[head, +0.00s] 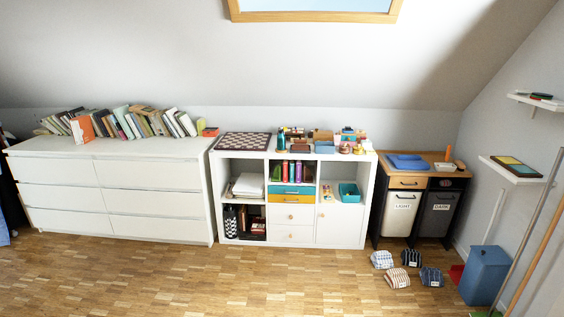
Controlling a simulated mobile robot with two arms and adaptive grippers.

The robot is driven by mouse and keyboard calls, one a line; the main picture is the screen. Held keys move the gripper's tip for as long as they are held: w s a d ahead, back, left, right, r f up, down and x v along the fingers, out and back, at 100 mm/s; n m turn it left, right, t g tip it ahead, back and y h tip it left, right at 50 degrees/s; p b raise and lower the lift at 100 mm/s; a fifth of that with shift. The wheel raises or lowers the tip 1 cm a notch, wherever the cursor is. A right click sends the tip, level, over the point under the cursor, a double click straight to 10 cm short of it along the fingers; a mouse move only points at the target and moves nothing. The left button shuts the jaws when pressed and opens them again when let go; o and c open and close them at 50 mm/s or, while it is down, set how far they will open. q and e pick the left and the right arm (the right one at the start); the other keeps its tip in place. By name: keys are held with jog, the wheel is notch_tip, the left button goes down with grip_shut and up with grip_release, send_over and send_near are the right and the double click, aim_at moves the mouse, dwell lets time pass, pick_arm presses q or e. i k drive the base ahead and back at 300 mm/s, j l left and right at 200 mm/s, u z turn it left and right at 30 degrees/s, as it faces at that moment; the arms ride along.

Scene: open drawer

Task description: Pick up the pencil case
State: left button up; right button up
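I cannot pick out a pencil case with certainty at this distance. Several small items crowd the top of the white shelf unit (370,190), among them a teal box (325,147) and a dark reddish box (301,146). Small striped fabric bundles lie on the floor at the right, including a blue striped one (382,259), a brown striped one (397,278) and a dark blue one (431,277). Neither of my grippers is in view.
A white dresser (150,149) with books (127,123) on top stands at the left. A laundry cabinet (446,182) stands right of the shelf unit. A blue bin (484,275) and leaning poles are at the right. The wooden floor (230,285) in front is clear.

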aim_at(228, 193)
jog(key=i+u, duration=0.15)
jog(key=i, duration=0.5)
jog(key=i+u, duration=0.2)
jog(key=i, duration=0.5)
jog(key=i+l+u, duration=0.15)
jog(key=i, duration=0.5)
